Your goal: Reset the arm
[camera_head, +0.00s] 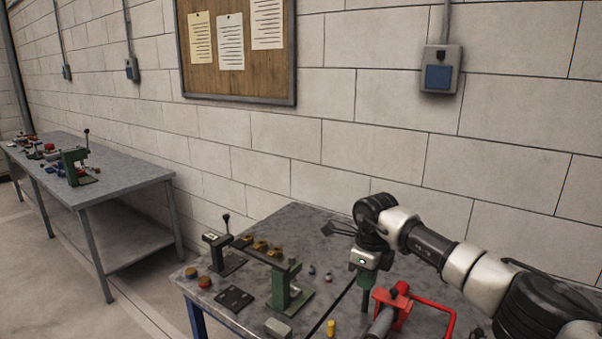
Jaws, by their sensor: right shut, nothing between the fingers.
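My right arm comes in from the right over the near workbench (225,295). My right gripper (364,275) hangs at the end of this arm, above the bench top, beside the red tool with a red handle (398,300). The gripper is shut and empty; its fingertips are small and hard to make out. My left gripper is not in view.
A green stand (285,285), a dark plate (234,299), a black-handled fixture (223,255) and small coloured parts stand on the near bench. A second bench (140,172) with tools is at the left. A block wall with a noticeboard (235,85) closes the back.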

